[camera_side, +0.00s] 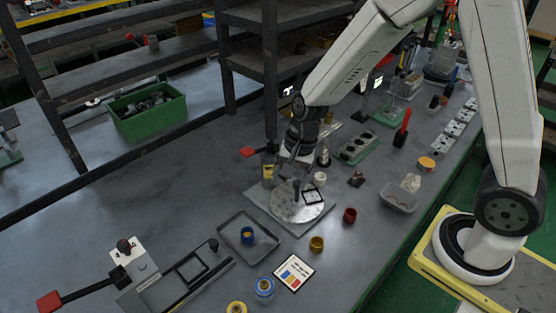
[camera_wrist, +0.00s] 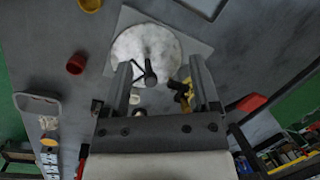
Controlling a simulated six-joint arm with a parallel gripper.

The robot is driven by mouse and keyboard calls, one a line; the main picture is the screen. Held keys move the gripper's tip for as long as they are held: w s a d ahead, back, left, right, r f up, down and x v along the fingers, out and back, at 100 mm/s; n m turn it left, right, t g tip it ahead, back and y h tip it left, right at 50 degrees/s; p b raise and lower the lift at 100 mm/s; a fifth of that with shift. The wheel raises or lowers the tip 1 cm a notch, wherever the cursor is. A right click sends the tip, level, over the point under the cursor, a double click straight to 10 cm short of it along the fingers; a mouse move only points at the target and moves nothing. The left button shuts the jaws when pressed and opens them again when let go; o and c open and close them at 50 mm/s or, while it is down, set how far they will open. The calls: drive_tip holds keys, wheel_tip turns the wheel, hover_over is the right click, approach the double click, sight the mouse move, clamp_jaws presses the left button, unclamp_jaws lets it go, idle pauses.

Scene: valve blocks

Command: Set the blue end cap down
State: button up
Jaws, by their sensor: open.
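A small blue piece with an orange-brown top, which looks like the blue end cap (camera_side: 247,235), sits in the grey tray (camera_side: 232,249) in the side view. A larger blue and pale round piece (camera_side: 264,289) stands on the table in front of the tray. My gripper (camera_side: 296,160) is above the far part of a round pale disc (camera_side: 287,208) on a square plate, away from both blue pieces. In the wrist view my gripper (camera_wrist: 162,85) has its fingers apart. A dark upright pin (camera_wrist: 150,74) shows between them, with no blue piece there.
A yellow bottle (camera_side: 268,171) and a white cup (camera_side: 320,179) stand close to my gripper. A red cup (camera_side: 350,215), yellow cup (camera_side: 316,244) and colour card (camera_side: 293,272) lie nearer the front. A red-handled clamp fixture (camera_side: 140,268) is at lower left. Open table lies left of the tray.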

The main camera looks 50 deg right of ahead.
drive_tip(key=s+d+r+n+t+h, duration=0.1)
drive_tip(key=s+d+r+n, duration=0.3)
drive_tip(key=s+n, duration=0.5)
drive_tip(key=shift+d+n+t+h, duration=0.4)
drive_tip(key=shift+d+n+h, duration=0.3)
drive_tip(key=shift+d+n, duration=0.35)
drive_tip(key=shift+w+r, duration=0.1)
